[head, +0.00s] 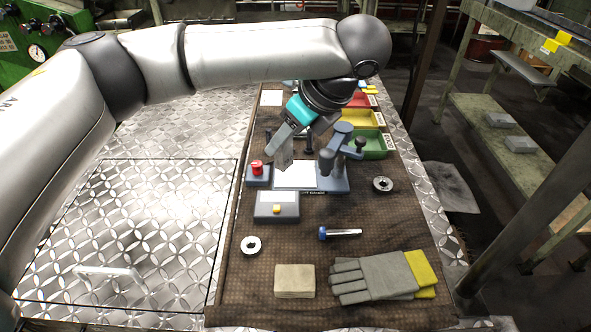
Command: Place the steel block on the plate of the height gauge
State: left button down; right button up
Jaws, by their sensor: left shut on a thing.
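The height gauge (338,165) stands on the brown mat, with a grey post and arm over a dark base. Its pale plate (300,177) lies on the left part of that base. My left gripper (283,150) reaches down over the plate's back left corner, its fingers shut on the grey steel block (285,158). The fingers partly hide the block. I cannot tell whether the block's underside touches the plate. My right gripper is not in view.
A red button box (258,172) stands just left of the plate. A grey box with a yellow button (277,207) is in front. Yellow (362,119) and green (372,145) bins stand behind the gauge. A bolt (340,233), gloves (375,277) and beige pad (295,281) lie nearer.

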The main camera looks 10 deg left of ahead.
pick_arm(q)
jog(key=w+r+m+t+h+p, duration=0.2)
jog(key=w+r+m+t+h, duration=0.2)
jog(key=w+r+m+h, duration=0.8)
jog(key=s+f+m+y+b, duration=0.1)
jog(key=f, duration=0.6)
jog(key=s+f+m+y+b, duration=0.1)
jog(key=f+y, duration=0.1)
jog(key=f, duration=0.5)
jog(key=s+f+m+y+b, duration=0.1)
jog(key=f, duration=0.6)
jog(key=shift+s+d+f+y, duration=0.2)
jog(key=shift+s+f+y, duration=0.05)
jog(key=shift+s+y, duration=0.15)
jog(key=c, duration=0.5)
grip_release()
jog(key=p+v, duration=0.1)
jog(key=v, duration=1.1)
jog(key=shift+w+r+p, duration=0.15)
jog(key=shift+w+p, duration=0.05)
jog(key=shift+p, duration=0.2)
